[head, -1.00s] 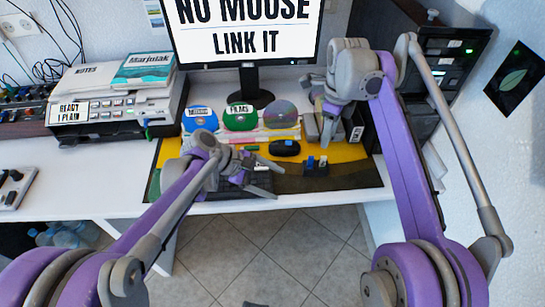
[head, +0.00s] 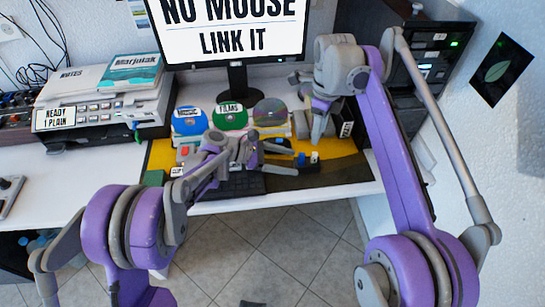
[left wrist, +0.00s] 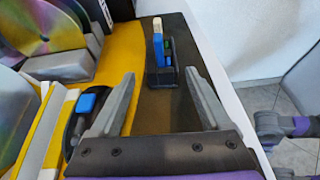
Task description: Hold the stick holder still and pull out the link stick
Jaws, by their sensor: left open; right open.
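The stick holder (head: 303,159) is a small dark block on the yellow and black mat, near the desk's front edge. I cannot tell which is the link stick. My left gripper (head: 293,161) is open and low over the mat, pointing at the holder. In its wrist view, the holder lies ahead between the spread fingers (left wrist: 160,75), apart from them. My right gripper (head: 308,112) is open, empty and above the mat behind the holder.
A dark mouse (head: 283,145) lies behind my left gripper. Disc stands (head: 230,118) and the monitor (head: 250,30) are behind, and a keyboard (head: 240,185) is below my left gripper. The printer (head: 100,115) is at left.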

